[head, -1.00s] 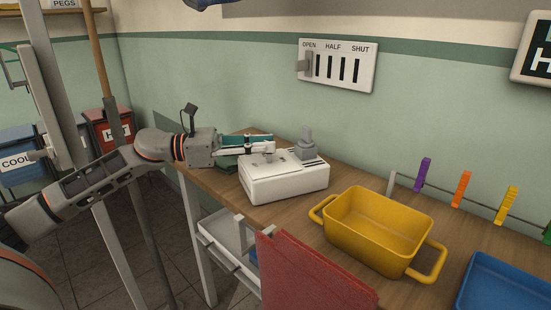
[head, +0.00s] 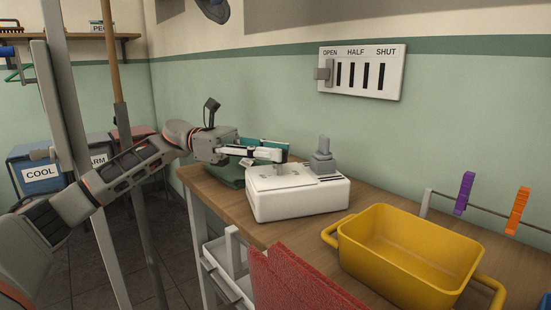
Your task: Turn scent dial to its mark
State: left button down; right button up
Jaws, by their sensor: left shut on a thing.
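A white box-shaped device (head: 298,203) stands on the wooden counter, with dark slots on its right top edge. A stepped grey fitting (head: 322,155) rises at its back right. My left gripper (head: 283,158) reaches in from the left, just over the device's top, with its fingers shut on a small pale knob (head: 281,169), which I take to be the scent dial. The fingers cover most of the knob, so its pointer and any mark are not readable. My right gripper is not in view.
A yellow tub (head: 408,252) stands at the front right of the counter, a red ribbed board (head: 300,285) before it. A wall panel (head: 361,72) reads OPEN, HALF, SHUT. A dark green object (head: 232,176) sits behind my gripper. Pegs (head: 465,193) hang on a line at right.

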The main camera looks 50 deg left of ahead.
aim_at(275, 173)
pick_arm(q)
jog(key=shift+w+r+m+g+h+b, duration=0.1)
jog(key=shift+m+g+h, duration=0.15)
jog(key=shift+m+g, duration=0.6)
jog(key=shift+w+m+g+h+b, duration=0.15)
jog(key=shift+m+g, duration=0.35)
jog(key=shift+g, duration=0.65)
jog(key=shift+w+r+m+g+h+b, duration=0.1)
jog(key=shift+m+g+h, duration=0.2)
jog(key=shift+m+g, duration=0.55)
jog(key=shift+g, duration=0.35)
jog(key=shift+w+f+m+g, duration=0.15)
jog(key=shift+m+g, duration=0.95)
jog(key=shift+g, duration=0.8)
jog(key=c, duration=1.8)
grip_release()
jog(key=shift+r, duration=4.95)
